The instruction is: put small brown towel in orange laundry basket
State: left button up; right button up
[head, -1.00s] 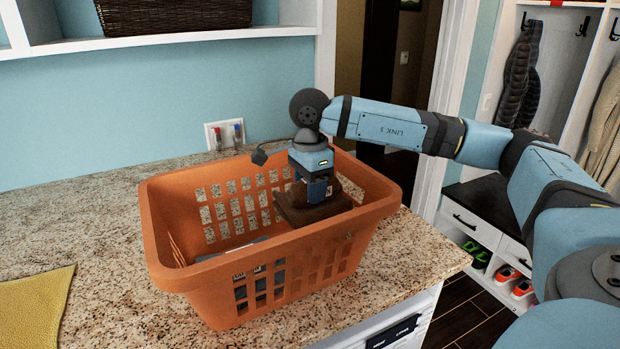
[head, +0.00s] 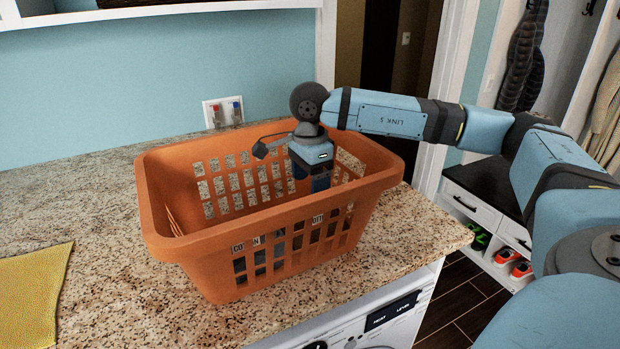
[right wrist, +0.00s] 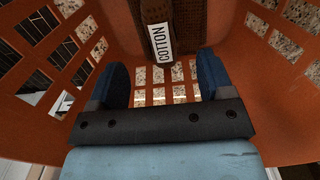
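The orange laundry basket (head: 165,250) stands on the speckled counter. My right gripper (head: 320,183) reaches down inside it, near its right side. In the right wrist view the two blue fingers (right wrist: 162,66) stand wide apart. The small brown towel (right wrist: 194,25), with a white COTTON tag, shows beyond and between the fingertips, inside the orange basket walls. I see no finger pressing on it. My left gripper is in no view.
A yellow cloth (head: 32,300) lies on the counter (head: 100,215) at the left. A wall outlet box (head: 222,112) is behind the basket. The counter's right edge is close to the basket, with a washing machine (head: 370,330) below. Free counter lies left of the basket.

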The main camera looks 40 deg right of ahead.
jog(key=shift+r, duration=0.5)
pick_arm(q)
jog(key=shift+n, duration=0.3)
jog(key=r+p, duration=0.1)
jog(key=p, duration=0.1)
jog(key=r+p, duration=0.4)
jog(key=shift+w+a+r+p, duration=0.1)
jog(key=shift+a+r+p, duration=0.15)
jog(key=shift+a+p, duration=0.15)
pick_arm(e)
notch_tip(320, 180, up, 25)
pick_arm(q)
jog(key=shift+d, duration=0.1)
pick_arm(e)
jog(key=shift+f, duration=0.1)
